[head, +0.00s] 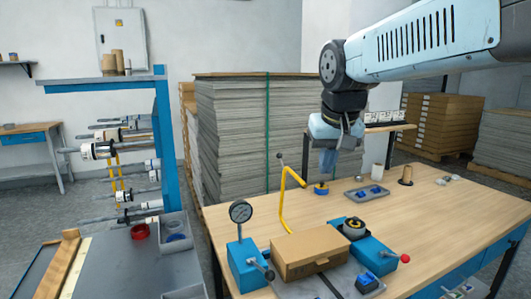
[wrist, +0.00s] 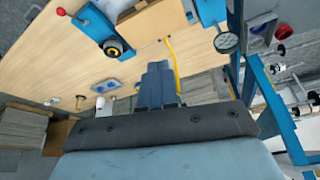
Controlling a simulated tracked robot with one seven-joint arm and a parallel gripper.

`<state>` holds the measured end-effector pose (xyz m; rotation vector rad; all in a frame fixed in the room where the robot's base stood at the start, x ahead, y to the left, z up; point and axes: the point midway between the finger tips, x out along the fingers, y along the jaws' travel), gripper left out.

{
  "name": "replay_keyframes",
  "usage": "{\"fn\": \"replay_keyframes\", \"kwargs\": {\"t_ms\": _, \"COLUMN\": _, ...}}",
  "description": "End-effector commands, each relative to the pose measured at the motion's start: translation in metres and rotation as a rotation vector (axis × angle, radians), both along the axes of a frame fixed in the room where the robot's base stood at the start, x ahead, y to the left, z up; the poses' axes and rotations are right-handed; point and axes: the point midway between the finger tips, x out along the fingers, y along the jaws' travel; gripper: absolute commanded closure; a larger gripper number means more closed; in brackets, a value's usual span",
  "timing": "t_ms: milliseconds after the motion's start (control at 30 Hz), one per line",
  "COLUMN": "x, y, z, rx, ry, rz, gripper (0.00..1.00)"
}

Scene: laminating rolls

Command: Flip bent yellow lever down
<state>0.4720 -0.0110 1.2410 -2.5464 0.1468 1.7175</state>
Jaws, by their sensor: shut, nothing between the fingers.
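The bent yellow lever (head: 282,205) stands upright from the wooden table in the head view, between the pressure gauge and the blue-rimmed disc. My gripper (head: 328,164) is shut and empty, pointing down to the right of the lever's upper part. It also shows in the wrist view (wrist: 157,67). I cannot tell whether it touches the lever.
A gauge on a blue block (head: 242,255), a cardboard box (head: 310,253) and a blue unit with a red-knobbed handle (head: 378,259) stand at the table's front. A grey tray (head: 367,195) lies right of my gripper. Tall sheet stacks (head: 235,130) stand behind the table.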

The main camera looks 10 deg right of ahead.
Motion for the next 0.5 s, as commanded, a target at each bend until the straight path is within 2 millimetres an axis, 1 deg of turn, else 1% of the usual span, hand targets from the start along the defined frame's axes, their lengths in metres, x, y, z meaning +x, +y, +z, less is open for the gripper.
{"fn": "replay_keyframes", "kwargs": {"t_ms": 33, "x": 0.014, "y": 0.000, "z": 0.007, "rx": -0.002, "ry": 0.015, "rz": -0.015, "gripper": 1.00}}
{"fn": "replay_keyframes", "kwargs": {"t_ms": 200, "x": 0.055, "y": -0.003, "z": 0.028, "rx": -0.011, "ry": 0.060, "rz": -0.077, "gripper": 1.00}}
{"fn": "replay_keyframes", "kwargs": {"t_ms": 500, "x": 0.131, "y": -0.003, "z": 0.054, "rx": -0.043, "ry": 0.129, "rz": -0.198, "gripper": 1.00}}
